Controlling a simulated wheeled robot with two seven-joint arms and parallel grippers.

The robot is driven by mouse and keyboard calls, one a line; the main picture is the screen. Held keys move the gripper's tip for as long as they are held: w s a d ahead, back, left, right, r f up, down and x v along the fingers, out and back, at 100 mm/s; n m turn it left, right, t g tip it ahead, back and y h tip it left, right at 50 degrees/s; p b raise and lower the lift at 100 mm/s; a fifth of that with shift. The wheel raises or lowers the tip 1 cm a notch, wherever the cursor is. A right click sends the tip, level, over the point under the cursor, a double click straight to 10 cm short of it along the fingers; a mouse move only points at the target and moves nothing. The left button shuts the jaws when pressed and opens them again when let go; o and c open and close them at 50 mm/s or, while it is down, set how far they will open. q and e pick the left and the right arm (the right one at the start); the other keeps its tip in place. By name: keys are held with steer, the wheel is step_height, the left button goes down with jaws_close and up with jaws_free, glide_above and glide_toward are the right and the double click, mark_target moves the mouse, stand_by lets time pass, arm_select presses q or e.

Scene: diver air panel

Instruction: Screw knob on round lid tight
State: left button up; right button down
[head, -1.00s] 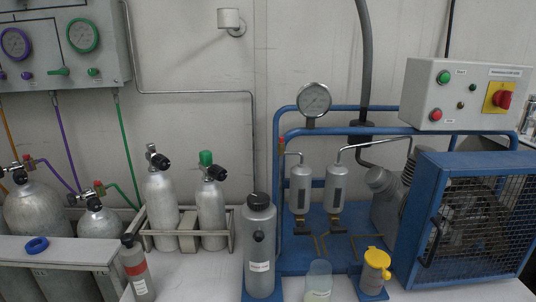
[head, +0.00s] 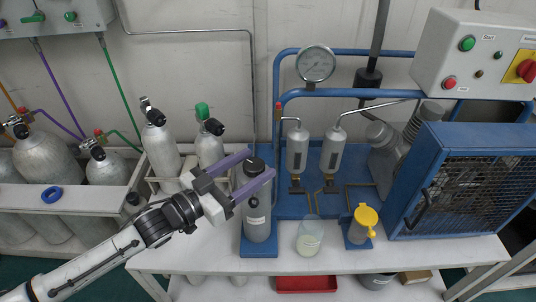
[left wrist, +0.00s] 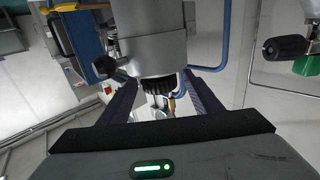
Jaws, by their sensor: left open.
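The side knob (left wrist: 105,66) also shows there. My right gripper is not in view.
Silver cylinders (head: 160,143) stand in a rack behind my left arm. A blue caged compressor (head: 465,180) fills the right. The white table's front strip (head: 400,257) is clear.

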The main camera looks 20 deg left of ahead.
mark_target(262, 160)
arm_select(q)
steer(key=shift+x, duration=2.65)
steer(key=shift+s, duration=0.1)
steer(key=c, duration=1.1)
steer(key=shift+m, duration=0.3)
